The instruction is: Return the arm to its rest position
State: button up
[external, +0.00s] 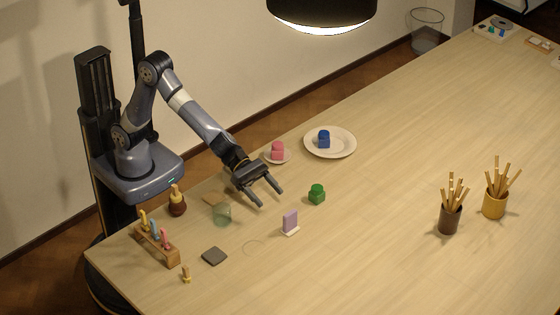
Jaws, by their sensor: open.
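My arm reaches from its column at the left out over the long wooden table. My gripper (268,197) is open, with its two dark fingers apart and nothing visible between them. It hangs above the table, between a pink block (278,150) behind it and a lilac upright piece (290,221) in front of it. A green block (317,194) stands to its right. A clear glass (222,214) stands to its left. The gripper's exact height above the tabletop is hard to tell.
A blue block (324,139) sits on a white plate (345,149). A wooden rack (157,246), a brown pot (177,205) and a dark square (214,256) lie at left. Brush cups (450,219) stand at right. A lamp (322,10) hangs overhead. The middle of the table is clear.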

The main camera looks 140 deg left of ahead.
aim_at(290, 221)
jog(key=shift+s+r, duration=0.1)
jog(key=shift+s, duration=0.2)
jog(key=shift+w, duration=0.1)
jog(key=p+x, duration=0.2)
jog(key=x, duration=0.8)
jog(key=shift+w+p, duration=0.4)
jog(key=shift+w+f, duration=0.5)
jog(key=shift+f, duration=0.05)
jog(key=shift+r, duration=0.15)
